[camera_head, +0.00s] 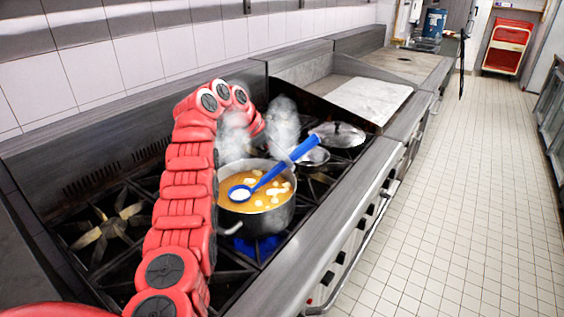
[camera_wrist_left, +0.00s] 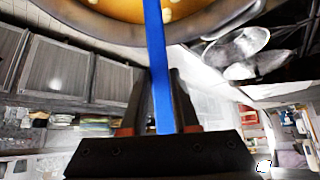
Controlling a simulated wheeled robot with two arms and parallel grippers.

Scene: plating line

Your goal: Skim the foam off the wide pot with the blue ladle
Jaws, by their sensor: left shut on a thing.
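The wide pot (camera_head: 268,222) stands on the stove over a blue flame and holds orange-brown liquid. Several white foam patches (camera_head: 273,191) float on it. The blue ladle (camera_head: 272,176) slants over the pot, its bowl (camera_head: 240,193) low at the left part of the liquid with white stuff in it. Its handle rises to the right past the rim. My left gripper (camera_wrist_left: 159,100) is shut on the ladle's handle (camera_wrist_left: 155,50); in the head view steam blurs it. I cannot tell how deep the bowl sits. My right gripper is not in view.
Pans with shiny lids (camera_head: 338,134) sit on burners behind the pot. Steam rises around my arm. An empty burner (camera_head: 108,225) is at the left. A flat griddle (camera_head: 370,98) lies further along the counter. The tiled floor (camera_head: 460,200) on the right is clear.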

